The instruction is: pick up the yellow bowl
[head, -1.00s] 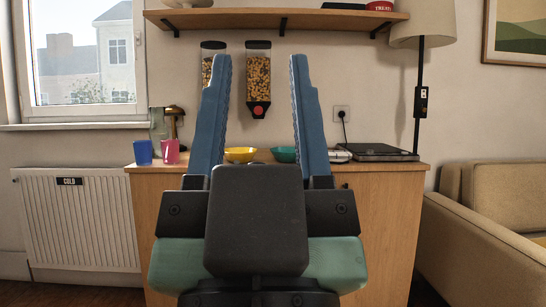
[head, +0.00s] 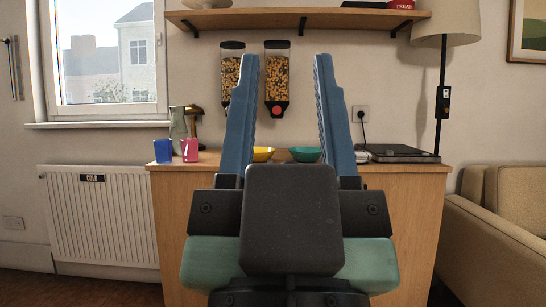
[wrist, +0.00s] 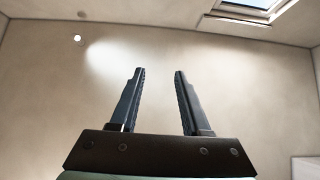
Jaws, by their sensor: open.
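The yellow bowl (head: 263,154) sits on the wooden cabinet top, partly hidden behind the left finger of my gripper in the head view. My gripper (head: 283,65) points upward with its two blue fingers wide apart and nothing between them. It is in front of the cabinet, well apart from the bowl. In the wrist view my gripper (wrist: 157,75) is open against a bare wall and ceiling, and the bowl does not show there.
A teal bowl (head: 306,155) is right of the yellow one. Blue (head: 163,151) and pink (head: 190,150) cups stand left on the cabinet (head: 420,215). A black flat appliance (head: 398,153) and a lamp (head: 443,90) are right. Dispensers (head: 277,75) hang under a shelf (head: 330,21). A sofa (head: 495,240) stands right.

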